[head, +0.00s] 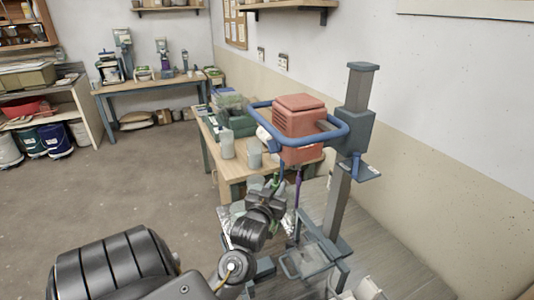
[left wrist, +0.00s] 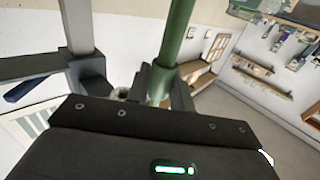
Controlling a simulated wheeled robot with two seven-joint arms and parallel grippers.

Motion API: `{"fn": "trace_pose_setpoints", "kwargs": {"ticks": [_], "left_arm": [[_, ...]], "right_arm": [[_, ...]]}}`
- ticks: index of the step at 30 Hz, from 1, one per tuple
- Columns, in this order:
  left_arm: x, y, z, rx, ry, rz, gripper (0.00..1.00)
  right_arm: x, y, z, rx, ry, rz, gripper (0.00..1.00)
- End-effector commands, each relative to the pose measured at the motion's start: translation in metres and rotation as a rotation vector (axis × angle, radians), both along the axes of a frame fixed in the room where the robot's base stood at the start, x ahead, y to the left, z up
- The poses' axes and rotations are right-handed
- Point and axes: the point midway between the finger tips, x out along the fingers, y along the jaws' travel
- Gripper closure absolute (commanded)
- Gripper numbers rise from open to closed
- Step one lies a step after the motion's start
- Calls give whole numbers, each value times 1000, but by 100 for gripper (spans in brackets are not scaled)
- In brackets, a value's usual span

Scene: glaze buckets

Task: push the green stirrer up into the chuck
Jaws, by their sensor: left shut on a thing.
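The green stirrer shows as a thick green shaft (left wrist: 178,42) in the left wrist view, running up out of the frame. My left gripper (left wrist: 165,88) is shut on it, with a finger on each side of the shaft. In the head view my left gripper (head: 275,187) is below the red mixer head (head: 301,122), and only a sliver of green shows at its fingers. The chuck under the mixer head is too small and covered to make out, so I cannot tell whether the shaft touches it. My right gripper is in neither view.
A purple rod (head: 298,190) hangs beside my left gripper. A blue guard bar (head: 342,133) rings the mixer head, which is on a grey column (head: 338,205). A wooden table (head: 232,168) with pale cups stands behind. Open floor (head: 150,185) lies to the left.

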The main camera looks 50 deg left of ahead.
Motion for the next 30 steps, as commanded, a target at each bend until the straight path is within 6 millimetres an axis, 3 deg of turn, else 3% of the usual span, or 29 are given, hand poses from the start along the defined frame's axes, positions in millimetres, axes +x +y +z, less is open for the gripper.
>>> {"fn": "trace_pose_setpoints", "kwargs": {"ticks": [15,30], "left_arm": [[51,-16,0,-1,-3,-2,100],[64,-19,1,0,-1,-2,100]], "right_arm": [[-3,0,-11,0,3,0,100],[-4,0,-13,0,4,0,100]]}}
